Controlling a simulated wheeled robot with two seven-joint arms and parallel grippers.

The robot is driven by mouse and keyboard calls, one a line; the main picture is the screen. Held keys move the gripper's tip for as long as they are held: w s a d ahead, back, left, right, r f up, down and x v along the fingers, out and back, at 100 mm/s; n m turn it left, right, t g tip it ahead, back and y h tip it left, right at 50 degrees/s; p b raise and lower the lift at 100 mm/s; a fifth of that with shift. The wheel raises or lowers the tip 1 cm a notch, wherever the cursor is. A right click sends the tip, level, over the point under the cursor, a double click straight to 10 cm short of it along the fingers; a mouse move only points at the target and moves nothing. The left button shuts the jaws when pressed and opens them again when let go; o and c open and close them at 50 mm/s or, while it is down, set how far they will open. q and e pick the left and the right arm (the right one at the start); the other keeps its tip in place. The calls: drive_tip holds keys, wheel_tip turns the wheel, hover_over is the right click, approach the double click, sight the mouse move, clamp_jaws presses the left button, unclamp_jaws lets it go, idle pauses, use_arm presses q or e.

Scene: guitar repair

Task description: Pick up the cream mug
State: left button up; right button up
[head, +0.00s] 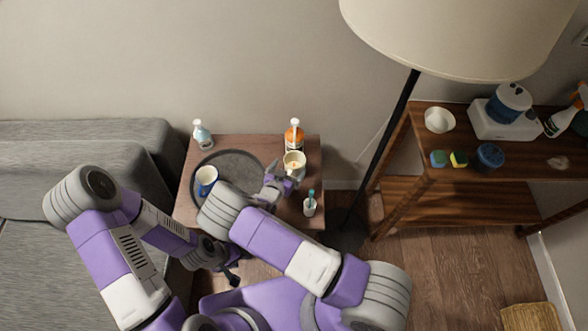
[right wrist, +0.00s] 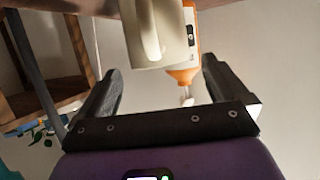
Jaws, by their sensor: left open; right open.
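The cream mug (head: 294,161) stands upright on the small side table (head: 310,220), near its back right. My right gripper (head: 283,176) is open just in front of the mug. In the right wrist view the mug (right wrist: 156,35) appears upside down, beyond and roughly between the open fingers (right wrist: 160,85). Its handle side faces this camera, and no contact with the fingers is visible. My left gripper (head: 231,274) is empty, low in front of the table and away from the mug.
An orange bottle with a white pump (head: 294,137) stands close behind the mug. A clear pump bottle (head: 201,133), a blue-and-white mug (head: 206,178) on a dark round tray (head: 243,163), and a small cup with a toothbrush-like item (head: 309,205) share the table. A lamp pole (head: 388,133) stands right.

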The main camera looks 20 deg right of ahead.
sight(298, 154)
drive_tip(key=b+x, duration=0.1)
drive_tip(key=x, duration=0.4)
drive_tip(key=shift+w+d, duration=0.15)
drive_tip(key=shift+d, duration=0.05)
use_arm(q)
drive_tip(key=shift+f, duration=0.6)
use_arm(e)
drive_tip(key=shift+r, duration=0.1)
drive_tip(key=c, duration=1.3)
drive_tip(key=shift+r, duration=0.1)
